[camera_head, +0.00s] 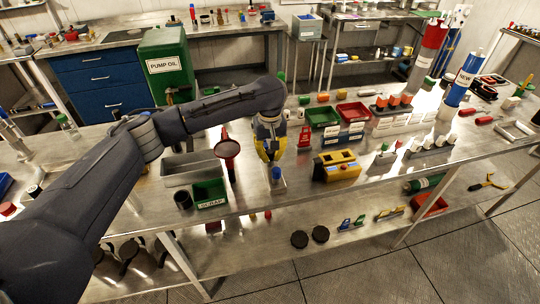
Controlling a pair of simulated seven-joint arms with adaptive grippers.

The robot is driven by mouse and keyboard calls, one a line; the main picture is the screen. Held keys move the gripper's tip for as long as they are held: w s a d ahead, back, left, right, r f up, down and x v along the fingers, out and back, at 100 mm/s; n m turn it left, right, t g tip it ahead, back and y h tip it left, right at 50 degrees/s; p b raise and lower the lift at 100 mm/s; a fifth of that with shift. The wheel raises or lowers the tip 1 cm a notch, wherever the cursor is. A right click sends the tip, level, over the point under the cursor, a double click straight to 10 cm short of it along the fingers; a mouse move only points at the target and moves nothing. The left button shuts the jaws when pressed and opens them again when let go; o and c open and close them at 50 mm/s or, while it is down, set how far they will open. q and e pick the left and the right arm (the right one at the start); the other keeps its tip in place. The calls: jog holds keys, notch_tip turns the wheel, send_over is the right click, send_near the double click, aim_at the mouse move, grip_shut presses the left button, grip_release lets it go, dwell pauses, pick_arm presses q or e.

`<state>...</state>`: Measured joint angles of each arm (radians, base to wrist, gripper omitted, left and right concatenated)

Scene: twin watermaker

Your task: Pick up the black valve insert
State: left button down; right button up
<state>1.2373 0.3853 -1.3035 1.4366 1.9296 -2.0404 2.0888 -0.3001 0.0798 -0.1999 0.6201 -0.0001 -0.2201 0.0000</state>
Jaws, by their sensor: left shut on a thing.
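My left gripper (271,158) has yellow fingers and points down over the middle of the steel table. It is shut on a small dark thing between the fingers. This looks like the black valve insert, but it is mostly hidden and too small to be sure. Just below the fingertips stands a blue-topped part (277,174) on a small clear or metal base. I cannot tell whether the fingers touch it. My right gripper is not in view.
A red funnel (228,148) on a stand, a green scrap bin (209,192) and a grey tray (190,166) stand left of the gripper. A yellow block fixture (337,165) and a red stand (305,136) are to its right. The table's front edge (300,196) is close.

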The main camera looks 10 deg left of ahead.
pick_arm(q)
notch_tip(320, 180, up, 20)
dwell(0.7)
jog(key=c, duration=2.1)
grip_release()
grip_shut()
